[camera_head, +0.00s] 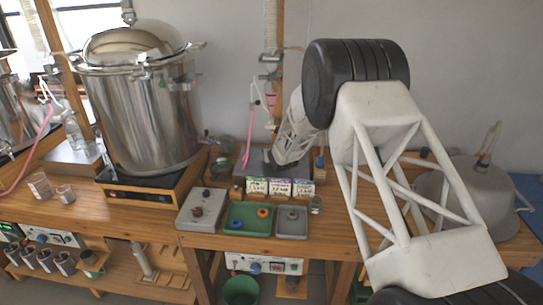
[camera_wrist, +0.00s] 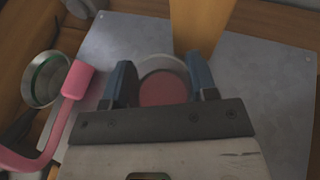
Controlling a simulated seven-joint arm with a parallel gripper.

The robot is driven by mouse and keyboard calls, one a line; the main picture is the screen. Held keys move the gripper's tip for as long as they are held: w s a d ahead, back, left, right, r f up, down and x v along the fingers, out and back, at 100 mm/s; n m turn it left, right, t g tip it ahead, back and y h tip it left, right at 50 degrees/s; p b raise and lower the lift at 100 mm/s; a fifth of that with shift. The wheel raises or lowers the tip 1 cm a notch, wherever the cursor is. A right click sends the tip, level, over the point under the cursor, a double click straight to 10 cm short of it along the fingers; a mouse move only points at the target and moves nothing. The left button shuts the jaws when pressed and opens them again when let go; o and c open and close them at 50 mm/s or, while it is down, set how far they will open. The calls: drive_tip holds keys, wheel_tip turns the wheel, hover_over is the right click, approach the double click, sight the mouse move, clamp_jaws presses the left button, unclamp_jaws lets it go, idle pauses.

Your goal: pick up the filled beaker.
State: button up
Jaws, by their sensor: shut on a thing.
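The beaker (camera_wrist: 163,88) shows in the wrist view as a pale round rim with reddish contents, seen from above. It stands over or on a grey metal plate (camera_wrist: 265,100); I cannot tell whether its base touches. My gripper (camera_wrist: 161,78) has one dark blue finger on each side of the beaker and is shut on it. In the head view my arm reaches down to the grey plate (camera_head: 240,163) at the back of the bench. The beaker and fingers cannot be made out there.
A pink tube (camera_wrist: 75,82) and a round green-lined vessel (camera_wrist: 47,78) lie close left of my gripper. A wooden post (camera_wrist: 203,25) stands just beyond the beaker. A large steel pot (camera_head: 150,115) stands left; green and grey trays (camera_head: 250,232) are in front.

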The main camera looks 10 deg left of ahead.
drive_tip(key=shift+r, duration=0.4)
drive_tip(key=shift+r, duration=0.15)
drive_tip(key=shift+d, duration=4.05)
drive_tip(key=shift+r, duration=6.85)
drive_tip(key=shift+r, duration=0.1)
